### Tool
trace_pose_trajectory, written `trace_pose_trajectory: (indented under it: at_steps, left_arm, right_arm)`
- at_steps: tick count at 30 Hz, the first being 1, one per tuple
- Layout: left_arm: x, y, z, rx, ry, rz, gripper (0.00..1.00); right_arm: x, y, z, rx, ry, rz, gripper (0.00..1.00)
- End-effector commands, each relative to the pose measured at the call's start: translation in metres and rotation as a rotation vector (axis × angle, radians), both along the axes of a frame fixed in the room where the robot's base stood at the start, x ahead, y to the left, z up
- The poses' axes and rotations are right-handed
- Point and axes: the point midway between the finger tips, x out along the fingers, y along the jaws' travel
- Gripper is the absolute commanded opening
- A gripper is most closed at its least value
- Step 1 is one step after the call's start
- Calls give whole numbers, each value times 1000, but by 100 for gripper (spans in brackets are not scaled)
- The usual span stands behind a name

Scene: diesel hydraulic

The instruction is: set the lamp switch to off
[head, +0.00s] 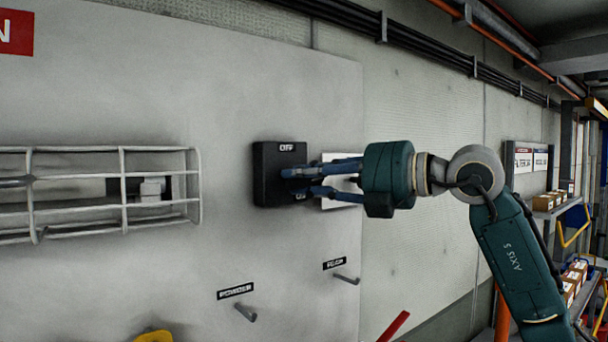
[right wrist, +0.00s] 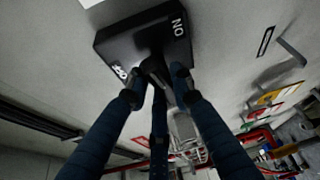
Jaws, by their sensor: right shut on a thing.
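The lamp switch is a black box (head: 268,160) on the grey wall panel, with a white OFF label at its top in the head view. In the right wrist view the box (right wrist: 120,42) shows a white label reading ON at one end and one reading OFF at the other. A dark lever (right wrist: 153,66) sticks out from the middle of the box. My right gripper (head: 291,182) reaches in from the right, and its blue fingers (right wrist: 158,80) are shut on the lever. The fingers partly hide it, so I cannot tell which label it leans to. My left gripper is not in view.
A white wire rack (head: 122,205) is on the panel at the left. A white plate (head: 340,186) is behind my right fingers. Two labelled pegs (head: 245,312) (head: 347,279) stick out below the switch. Shelves with boxes (head: 548,201) stand at the far right.

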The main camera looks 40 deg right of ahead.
Motion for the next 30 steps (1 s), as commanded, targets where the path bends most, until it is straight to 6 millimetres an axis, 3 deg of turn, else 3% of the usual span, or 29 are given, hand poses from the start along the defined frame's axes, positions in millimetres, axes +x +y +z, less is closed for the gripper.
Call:
trace_pose_trajectory:
  at_steps: [21,30]
  left_arm:
    - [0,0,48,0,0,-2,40]
    - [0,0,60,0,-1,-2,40]
  right_arm:
    - [1,4,2,-670,82,-1,0]
    - [1,6,0,-954,113,0,0]
